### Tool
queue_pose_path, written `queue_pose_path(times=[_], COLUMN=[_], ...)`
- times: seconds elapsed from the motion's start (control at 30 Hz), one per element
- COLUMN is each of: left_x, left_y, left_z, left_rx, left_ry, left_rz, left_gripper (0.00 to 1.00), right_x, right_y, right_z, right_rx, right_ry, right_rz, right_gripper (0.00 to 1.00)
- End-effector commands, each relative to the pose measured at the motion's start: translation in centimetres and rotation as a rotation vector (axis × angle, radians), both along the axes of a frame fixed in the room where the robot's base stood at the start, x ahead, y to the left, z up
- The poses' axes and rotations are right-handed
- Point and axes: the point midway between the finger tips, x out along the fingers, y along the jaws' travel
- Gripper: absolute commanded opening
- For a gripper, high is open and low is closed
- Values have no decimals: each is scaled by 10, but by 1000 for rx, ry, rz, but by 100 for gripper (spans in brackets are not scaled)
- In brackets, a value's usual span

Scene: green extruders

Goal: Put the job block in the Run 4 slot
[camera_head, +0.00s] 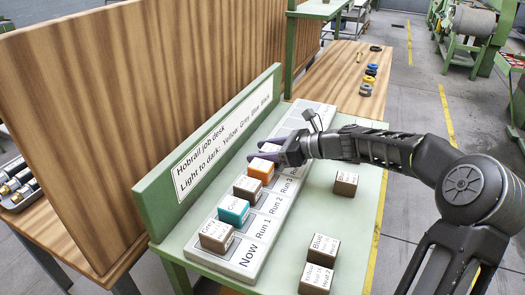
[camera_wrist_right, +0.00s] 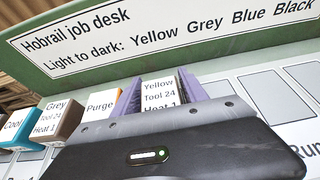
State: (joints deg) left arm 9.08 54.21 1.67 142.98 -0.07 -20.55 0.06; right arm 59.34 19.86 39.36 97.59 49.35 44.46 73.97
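The job block (camera_wrist_right: 160,92), with a white top reading "Yellow Tool 24 Heat 1", sits between the purple fingers of my right gripper (camera_wrist_right: 160,98), which looks shut on it. In the head view, my right gripper (camera_head: 279,150) is over the slot row, just beyond the orange Purge block (camera_head: 261,169), and the job block's white top (camera_head: 270,147) shows at the fingers. I cannot tell whether its bottom touches the slot. The gripper and arm partly hide the Run 4 area. The slot strip (camera_head: 250,258) has labels Now, Run 1, Run 2 and Run 3 readable. My left gripper is out of view.
Nearer slots hold a brown Grey block (camera_head: 217,236), a teal Cool block (camera_head: 233,210) and another brown Grey block (camera_head: 247,189). Blue-labelled brown blocks stand on the desk (camera_head: 345,184), two near the front (camera_head: 323,249) (camera_head: 315,279). A green sign board (camera_head: 215,150) rises behind the slots.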

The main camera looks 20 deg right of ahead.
Motion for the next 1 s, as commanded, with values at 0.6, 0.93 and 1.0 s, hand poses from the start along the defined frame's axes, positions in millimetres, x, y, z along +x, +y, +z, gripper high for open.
queue_pose_path(times=[0.6, 0.93, 1.0], left_x=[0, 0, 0], left_y=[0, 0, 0], left_z=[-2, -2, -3], left_rx=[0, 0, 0], left_ry=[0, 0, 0], left_rz=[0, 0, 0], left_gripper=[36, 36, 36], right_x=[-35, -76, -80], right_y=[-33, -69, -72], right_z=[21, 44, 46], right_rx=[-5, -3, -2], right_ry=[0, 0, 0], right_rz=[-4, -1, -1], right_gripper=[51, 51, 51])
